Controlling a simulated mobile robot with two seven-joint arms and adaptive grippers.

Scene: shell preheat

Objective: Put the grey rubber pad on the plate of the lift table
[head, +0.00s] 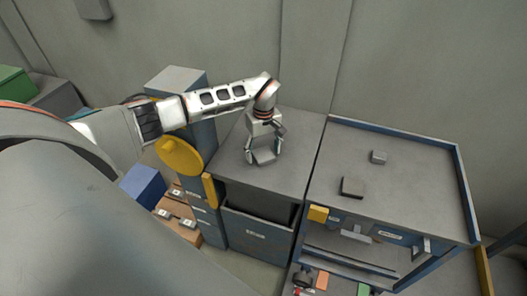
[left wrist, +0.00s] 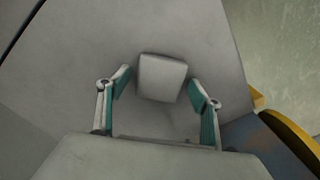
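A grey block with rounded edges (left wrist: 162,78), which looks like the rubber pad, lies on a grey flat top (left wrist: 75,75) in the left wrist view. My left gripper (head: 264,158) is open above this top, with one finger on each side of the block and a small gap to each. In the head view the gripper largely hides the block. That grey top (head: 300,130) covers a dark cabinet. I cannot tell for sure which surface is the lift table's plate. My right gripper is not in view.
A yellow disc (head: 180,155) is left of the cabinet. A blue box (head: 142,184) stands lower left. A wall is behind.

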